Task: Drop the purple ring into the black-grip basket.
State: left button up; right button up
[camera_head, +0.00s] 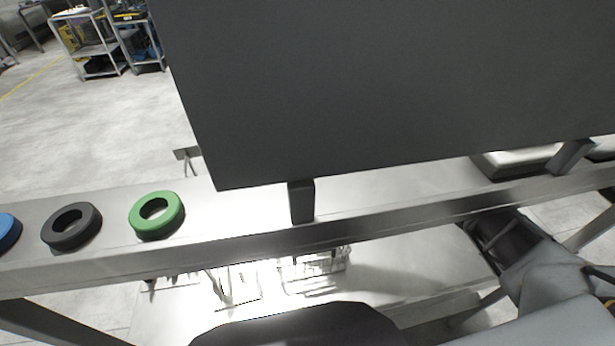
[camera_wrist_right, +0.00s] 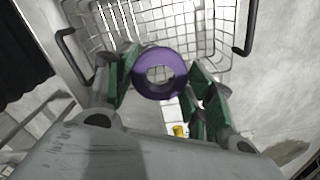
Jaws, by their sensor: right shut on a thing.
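The purple ring (camera_wrist_right: 160,55) is in the right wrist view, held between the green-padded fingers of my right gripper (camera_wrist_right: 161,80), which is shut on it. A wire basket (camera_wrist_right: 205,25) with a black grip on each side shows beyond the ring, which overlaps its near edge in the picture. I cannot tell the gap between ring and basket. In the head view, my right arm comes in at the lower right, and its gripper and the purple ring are hidden. My left gripper is in neither view.
A large dark panel (camera_head: 390,90) blocks much of the head view. Blue (camera_head: 8,240), black (camera_head: 58,237) and green (camera_head: 145,227) rings lie on the metal counter (camera_head: 230,205). Wire baskets (camera_head: 315,272) show below its front edge. A shelf cart (camera_head: 85,45) stands far back.

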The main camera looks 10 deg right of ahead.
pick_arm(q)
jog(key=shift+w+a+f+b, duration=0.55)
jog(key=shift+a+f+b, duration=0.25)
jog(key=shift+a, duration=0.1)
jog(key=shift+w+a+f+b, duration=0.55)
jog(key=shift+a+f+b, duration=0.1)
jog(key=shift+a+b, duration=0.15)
pick_arm(e)
notch_tip(320, 180, down, 6)
jog(key=o, duration=0.9)
jog(key=shift+o, duration=0.7)
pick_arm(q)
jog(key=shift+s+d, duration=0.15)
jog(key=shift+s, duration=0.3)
pick_arm(e)
notch_tip(320, 180, up, 8)
jog(key=shift+f, duration=0.25)
